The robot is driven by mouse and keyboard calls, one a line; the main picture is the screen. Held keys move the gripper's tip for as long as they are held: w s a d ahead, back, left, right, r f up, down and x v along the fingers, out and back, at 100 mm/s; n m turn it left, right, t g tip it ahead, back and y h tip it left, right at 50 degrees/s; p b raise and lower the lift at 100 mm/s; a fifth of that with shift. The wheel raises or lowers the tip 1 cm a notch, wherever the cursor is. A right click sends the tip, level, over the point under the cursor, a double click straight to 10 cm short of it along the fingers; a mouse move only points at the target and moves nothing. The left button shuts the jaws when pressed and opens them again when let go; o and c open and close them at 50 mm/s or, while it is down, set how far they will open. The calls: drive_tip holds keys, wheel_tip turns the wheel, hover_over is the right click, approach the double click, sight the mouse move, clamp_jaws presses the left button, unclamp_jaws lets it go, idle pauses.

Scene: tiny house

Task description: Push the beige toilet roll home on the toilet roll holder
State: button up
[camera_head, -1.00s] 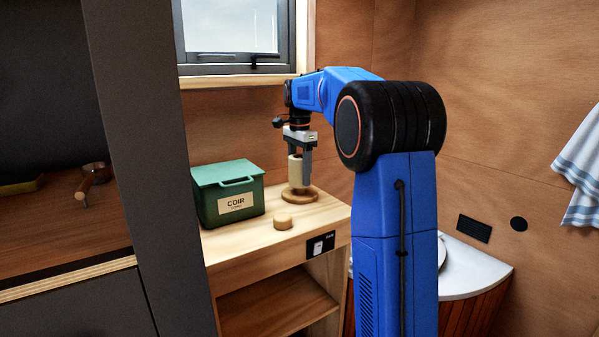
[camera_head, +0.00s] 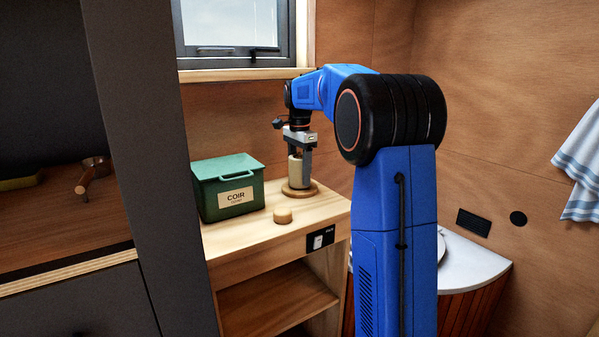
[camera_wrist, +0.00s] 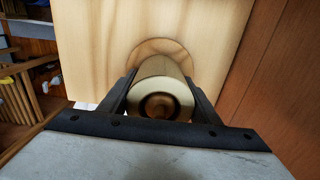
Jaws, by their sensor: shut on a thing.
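The beige toilet roll (camera_head: 294,172) stands upright between the fingers of my gripper (camera_head: 300,168), which is shut on it. In the wrist view the roll (camera_wrist: 158,72) lies between my gripper's two dark fingers (camera_wrist: 160,95), its open end facing the camera. A brown wooden post end shows inside its core, so the roll is around the post. The holder's round wooden base (camera_head: 300,192) is below the roll; its rim (camera_wrist: 160,43) also shows beyond the roll in the wrist view. I cannot tell whether the roll's lower end touches the base.
A green lidded COIR box (camera_head: 228,190) stands left of the holder on the wooden shelf unit (camera_head: 250,240). A small round wooden piece (camera_head: 282,215) lies in front of the holder. The window (camera_head: 230,30) is behind, and a white counter (camera_head: 475,268) is at right.

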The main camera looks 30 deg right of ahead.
drive_tip(key=shift+f, duration=0.25)
drive_tip(key=o, duration=1.2)
drive_tip(key=shift+r, duration=0.1)
wheel_tip(320, 180, up, 17)
